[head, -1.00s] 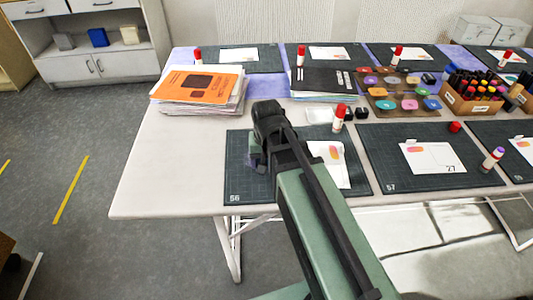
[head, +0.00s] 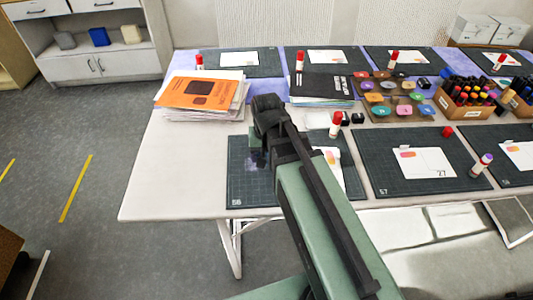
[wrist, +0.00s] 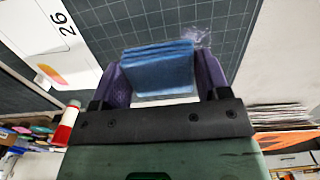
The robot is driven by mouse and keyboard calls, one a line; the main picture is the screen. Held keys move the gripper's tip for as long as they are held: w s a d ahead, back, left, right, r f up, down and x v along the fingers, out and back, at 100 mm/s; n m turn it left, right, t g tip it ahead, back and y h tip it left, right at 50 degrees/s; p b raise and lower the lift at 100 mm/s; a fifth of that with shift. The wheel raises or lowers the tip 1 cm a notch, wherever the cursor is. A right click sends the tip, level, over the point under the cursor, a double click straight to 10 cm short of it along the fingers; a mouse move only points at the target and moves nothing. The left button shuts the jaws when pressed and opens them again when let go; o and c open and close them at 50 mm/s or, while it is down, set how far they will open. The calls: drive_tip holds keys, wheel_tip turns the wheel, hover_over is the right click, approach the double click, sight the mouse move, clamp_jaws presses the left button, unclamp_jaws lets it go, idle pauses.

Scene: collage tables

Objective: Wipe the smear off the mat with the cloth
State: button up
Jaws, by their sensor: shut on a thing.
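A blue folded cloth (wrist: 158,72) is between the purple finger pads of my gripper (wrist: 162,78) in the wrist view; the gripper is shut on it. The dark green gridded mat (wrist: 125,25) lies beyond the cloth. A pale purplish smear (wrist: 199,38) shows on the mat just past the cloth's right end. In the head view the smear is a dark purplish patch (head: 258,161) on the left part of the mat (head: 243,190), close to my wrist. My arm hides the fingers and the cloth there. I cannot tell whether the cloth touches the mat.
A white card (head: 331,157) and a red-capped glue stick (head: 336,124) are right of my arm. A paper stack with an orange cover (head: 199,93) stands behind left. Another mat (head: 376,178) lies to the right. The table's left end (head: 165,170) is bare.

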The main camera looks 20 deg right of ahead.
wheel_tip(320, 180, up, 3)
drive_tip(key=p, duration=0.3)
drive_tip(key=shift+r, duration=0.15)
drive_tip(key=shift+w+f, duration=0.1)
drive_tip(key=shift+f, duration=0.1)
